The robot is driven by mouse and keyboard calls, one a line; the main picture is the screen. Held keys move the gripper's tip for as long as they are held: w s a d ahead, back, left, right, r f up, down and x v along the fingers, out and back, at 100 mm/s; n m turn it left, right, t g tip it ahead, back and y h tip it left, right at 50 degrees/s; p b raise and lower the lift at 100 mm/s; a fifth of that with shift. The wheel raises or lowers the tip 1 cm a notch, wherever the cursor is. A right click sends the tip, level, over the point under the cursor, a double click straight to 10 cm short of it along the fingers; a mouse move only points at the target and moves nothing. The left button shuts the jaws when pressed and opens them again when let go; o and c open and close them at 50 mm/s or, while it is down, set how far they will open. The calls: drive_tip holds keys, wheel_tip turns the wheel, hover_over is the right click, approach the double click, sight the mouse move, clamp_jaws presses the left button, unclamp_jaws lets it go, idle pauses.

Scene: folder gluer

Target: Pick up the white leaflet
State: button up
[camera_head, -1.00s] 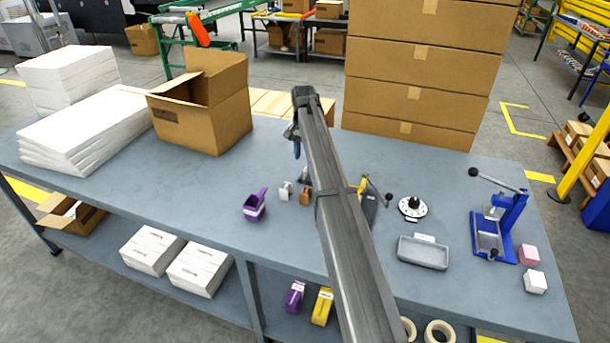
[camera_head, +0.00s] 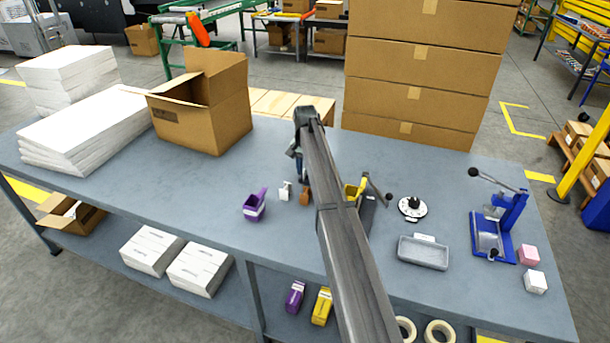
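A small white piece (camera_head: 286,191), which looks like the white leaflet, stands on the blue-grey table between a purple scoop-like holder and a small brown piece (camera_head: 305,196). It is too small to make out in detail. My gripper (camera_head: 301,178) hangs at the end of my arm, just behind and to the right of the white piece, close to the brown one. It appears apart from the white piece. Its fingers are small and dark, so I cannot tell whether they are open or shut.
The purple holder (camera_head: 255,205) is left of the white piece. A yellow tool (camera_head: 354,191) is partly behind my arm. A black-and-white dial (camera_head: 412,208), grey tray (camera_head: 423,253) and blue press (camera_head: 497,228) stand to the right. An open carton (camera_head: 222,121) is behind left.

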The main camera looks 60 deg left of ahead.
clamp_jaws()
drive_tip(key=shift+r, duration=0.1)
idle(0.3)
wheel_tip(320, 180, up, 8)
drive_tip(key=shift+f, duration=0.2)
drive_tip(key=w+d+r+m, duration=0.1)
drive_tip(key=w+d+r, duration=0.2)
drive_tip(key=w+d, duration=0.55)
drive_tip(key=s+d+n, duration=0.1)
drive_tip(key=d, duration=0.8)
drive_tip(key=shift+s+d+f, duration=0.15)
drive_tip(key=shift+d+f, duration=0.05)
drive_tip(key=shift+d, duration=0.1)
